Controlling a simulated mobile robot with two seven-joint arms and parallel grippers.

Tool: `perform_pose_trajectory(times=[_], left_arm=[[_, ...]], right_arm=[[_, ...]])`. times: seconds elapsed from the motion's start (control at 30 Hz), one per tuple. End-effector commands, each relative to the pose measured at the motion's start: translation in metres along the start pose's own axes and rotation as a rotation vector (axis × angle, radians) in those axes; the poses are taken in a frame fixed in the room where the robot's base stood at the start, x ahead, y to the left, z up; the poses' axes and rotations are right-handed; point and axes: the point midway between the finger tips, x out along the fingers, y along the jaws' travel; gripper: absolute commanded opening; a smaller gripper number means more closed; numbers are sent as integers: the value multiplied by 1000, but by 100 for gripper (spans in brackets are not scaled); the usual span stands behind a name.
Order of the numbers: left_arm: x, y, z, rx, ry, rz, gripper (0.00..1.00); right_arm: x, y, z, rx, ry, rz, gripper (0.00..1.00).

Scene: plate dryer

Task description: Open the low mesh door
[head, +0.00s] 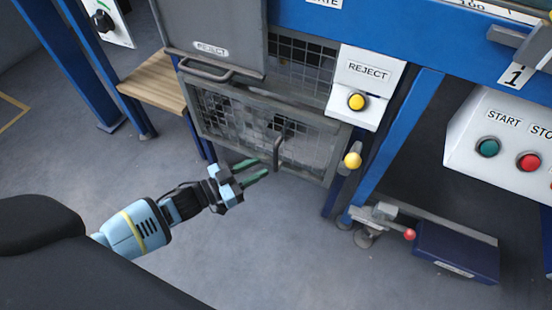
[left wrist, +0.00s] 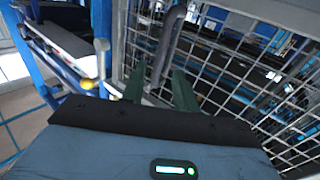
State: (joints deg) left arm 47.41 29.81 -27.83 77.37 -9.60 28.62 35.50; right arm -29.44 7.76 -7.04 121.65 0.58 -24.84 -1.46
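The low mesh door (head: 225,115) is a grey-framed wire panel below the REJECT hatch in the head view. It looks shut in its frame. Its vertical bar handle (head: 277,153) is near the door's right part. My left gripper (head: 263,168) is in front of the door, with its green fingers apart and pointing at the handle. In the left wrist view the handle (left wrist: 165,45) rises ahead of and between the two spread fingers (left wrist: 159,85), with mesh (left wrist: 225,75) behind. Whether the fingers touch the handle is unclear. My right gripper is not in view.
A grey REJECT hatch (head: 210,25) with a bar handle is above the door. A wooden shelf (head: 155,82) is to the left. The floor (head: 260,240) before the door is clear.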

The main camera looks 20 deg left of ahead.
Motion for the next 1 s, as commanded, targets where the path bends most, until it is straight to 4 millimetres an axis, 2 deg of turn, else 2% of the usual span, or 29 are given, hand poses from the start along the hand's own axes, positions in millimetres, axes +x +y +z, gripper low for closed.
perform_pose_trajectory(times=[0.2, 0.4, 0.57, 0.8, 0.83, 1.0], left_arm=[[34, 0, 2, 0, 2, 1, 30], [58, 0, 2, -1, 1, 0, 30], [65, 0, 1, -1, 0, 0, 30], [66, 0, 0, 0, 0, 0, 30], [66, 0, 0, 0, 0, 0, 29], [66, 0, 0, 0, 0, 0, 6]], right_arm=[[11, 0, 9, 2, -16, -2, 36], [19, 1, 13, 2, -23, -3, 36], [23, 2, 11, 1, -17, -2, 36], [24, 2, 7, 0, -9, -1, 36], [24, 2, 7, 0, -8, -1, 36], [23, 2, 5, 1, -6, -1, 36]])
